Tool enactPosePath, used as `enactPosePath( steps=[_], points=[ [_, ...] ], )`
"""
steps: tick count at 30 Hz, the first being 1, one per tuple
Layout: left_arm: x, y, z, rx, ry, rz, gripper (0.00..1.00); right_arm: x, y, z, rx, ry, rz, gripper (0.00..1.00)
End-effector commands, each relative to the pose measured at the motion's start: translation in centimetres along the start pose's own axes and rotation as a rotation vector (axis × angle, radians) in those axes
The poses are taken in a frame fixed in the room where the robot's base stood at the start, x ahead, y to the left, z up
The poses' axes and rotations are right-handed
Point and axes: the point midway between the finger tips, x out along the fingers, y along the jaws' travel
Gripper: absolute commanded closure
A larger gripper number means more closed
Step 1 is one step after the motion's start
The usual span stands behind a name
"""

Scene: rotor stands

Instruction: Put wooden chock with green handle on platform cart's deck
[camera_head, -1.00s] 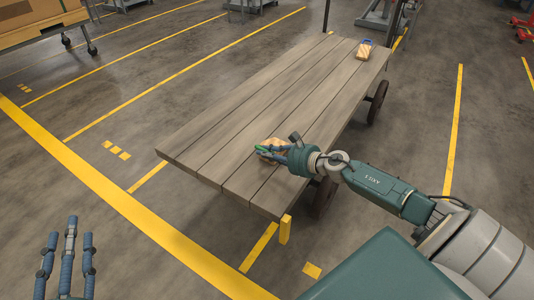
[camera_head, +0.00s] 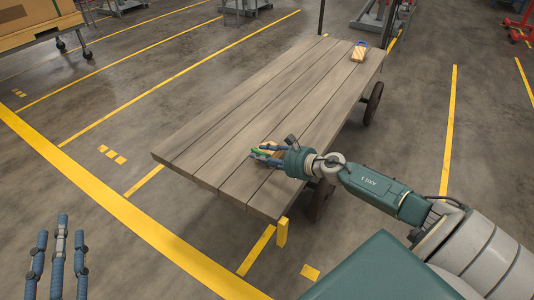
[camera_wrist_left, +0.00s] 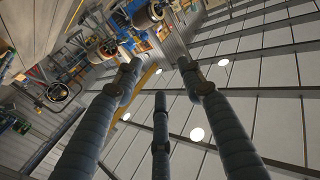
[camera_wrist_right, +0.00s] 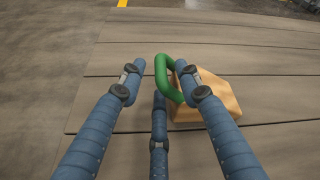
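The wooden chock with a green handle (camera_wrist_right: 218,104) rests on the platform cart's plank deck (camera_head: 220,125), close to the near end. In the head view the chock (camera_head: 261,152) is partly hidden by my right gripper (camera_head: 266,155). In the right wrist view the fingers of my right gripper (camera_wrist_right: 163,90) stand apart, with the green handle loop between them and the block behind the right-hand finger. The fingers do not look closed on the handle. My left gripper (camera_head: 59,235) is open and empty over the floor at lower left.
Another wooden chock with a blue handle (camera_head: 359,52) sits at the deck's far right corner. The deck between the two chocks is clear. A cart with a wooden crate (camera_head: 35,20) is at upper left.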

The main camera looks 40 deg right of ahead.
Motion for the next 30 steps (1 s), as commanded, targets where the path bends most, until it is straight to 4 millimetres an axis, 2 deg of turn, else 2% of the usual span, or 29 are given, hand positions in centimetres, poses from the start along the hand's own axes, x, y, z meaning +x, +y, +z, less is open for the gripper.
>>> enactPosePath(
  steps=[2,5,14,21,24,30],
  points=[
    [0.0,0.0,0.1,0.000,-0.009,0.000,0.60,-0.1,-0.1,0.1,0.000,0.000,0.000,0.66],
    [-0.3,-0.2,2.1,0.000,-0.089,-0.005,0.60,-0.1,-0.2,0.3,0.000,0.000,0.000,0.66],
    [-1.6,-0.8,6.2,0.004,-0.278,-0.017,0.60,-6.2,0.0,0.2,0.000,0.003,0.004,0.66],
    [-3.5,-1.3,9.7,0.005,-0.448,-0.027,0.60,-10.2,0.0,0.2,0.002,0.001,0.002,0.66],
    [-4.2,-1.4,10.8,0.004,-0.502,-0.030,0.60,-11.3,-0.1,0.2,0.003,0.001,0.001,0.66],
    [-4.9,-1.5,11.7,0.004,-0.546,-0.033,0.60,-12.1,-0.1,0.3,0.000,-0.001,0.000,0.66]
  ],
)
